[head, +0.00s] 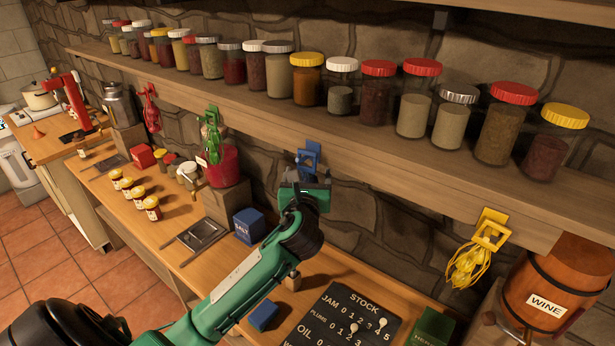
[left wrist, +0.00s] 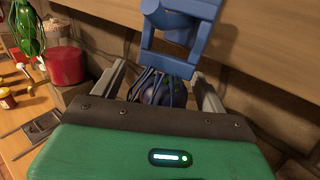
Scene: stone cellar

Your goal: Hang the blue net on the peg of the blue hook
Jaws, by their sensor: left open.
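The blue hook (head: 309,154) is fixed to the front edge of the long shelf, and in the left wrist view its square frame (left wrist: 147,45) fills the top middle. The blue net (left wrist: 165,92), with dark round contents, is just below the hook's lower bar. Its strands rise toward the bar; whether its loop is around the peg I cannot tell. My left gripper (head: 306,176) is just under the hook. Its two fingers (left wrist: 162,88) stand wide apart on either side of the net, without visibly gripping it. In the head view the gripper hides the net. My right gripper is out of view.
Several jars line the shelf (head: 240,113) above. A red net (head: 151,108), a green net (head: 212,136) and a yellow net (head: 468,266) hang along its edge. Below, the bench holds a blue box (head: 248,225) and a stock board (head: 345,315). A wine barrel (head: 563,280) stands right.

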